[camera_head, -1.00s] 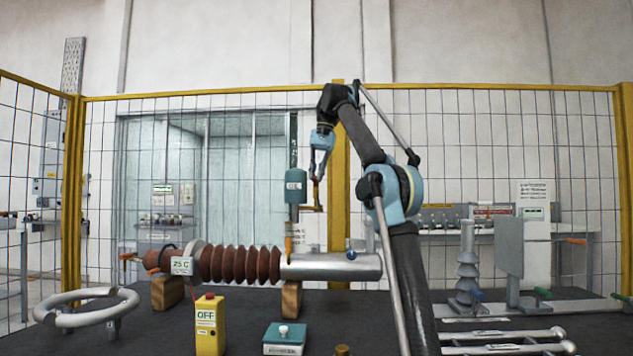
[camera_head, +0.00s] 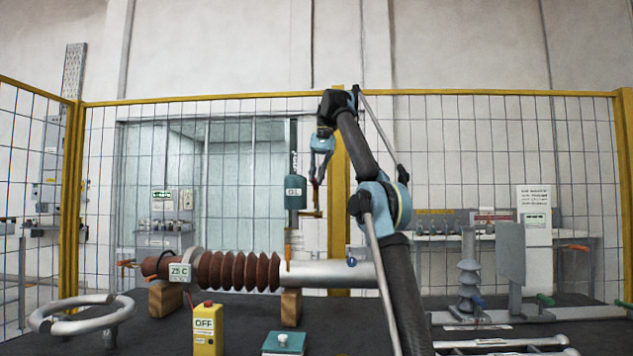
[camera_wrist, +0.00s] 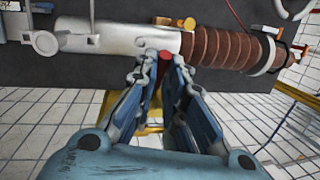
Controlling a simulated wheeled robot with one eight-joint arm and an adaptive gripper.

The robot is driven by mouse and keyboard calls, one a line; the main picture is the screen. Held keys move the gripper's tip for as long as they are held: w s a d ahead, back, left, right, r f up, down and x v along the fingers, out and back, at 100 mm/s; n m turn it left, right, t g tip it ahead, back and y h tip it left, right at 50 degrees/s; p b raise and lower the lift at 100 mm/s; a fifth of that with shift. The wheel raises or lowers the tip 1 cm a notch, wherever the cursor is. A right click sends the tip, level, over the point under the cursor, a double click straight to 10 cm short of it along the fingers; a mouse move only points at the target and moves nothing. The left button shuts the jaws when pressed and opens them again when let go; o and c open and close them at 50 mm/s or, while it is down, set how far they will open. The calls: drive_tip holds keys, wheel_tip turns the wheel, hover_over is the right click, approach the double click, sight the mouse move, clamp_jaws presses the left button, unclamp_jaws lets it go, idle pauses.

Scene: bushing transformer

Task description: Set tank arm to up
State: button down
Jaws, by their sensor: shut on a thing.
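The green oil tank (camera_head: 295,193) stands upright above the bushing in the head view. A thin orange tank arm (camera_head: 309,214) sticks out from its lower right side, low and roughly level, with a short upright part at its outer end. My gripper (camera_head: 318,181) points down and is shut on this end of the arm. In the wrist view, my gripper (camera_wrist: 158,62) has a red tip (camera_wrist: 164,60) between its fingertips; most of the arm is hidden by the fingers.
The ribbed brown bushing (camera_head: 238,270) with its grey tube lies on wooden blocks (camera_head: 291,307) under the tank. A yellow OFF box (camera_head: 208,329), a teal box (camera_head: 284,343) and a grey ring (camera_head: 80,314) stand in front. A yellow-framed mesh fence (camera_head: 240,96) runs behind.

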drive_tip(key=c, duration=1.7)
unclamp_jaws()
drive_tip(key=shift+w, duration=0.1)
drive_tip(key=shift+o, duration=0.2)
drive_tip(key=shift+f, duration=0.1)
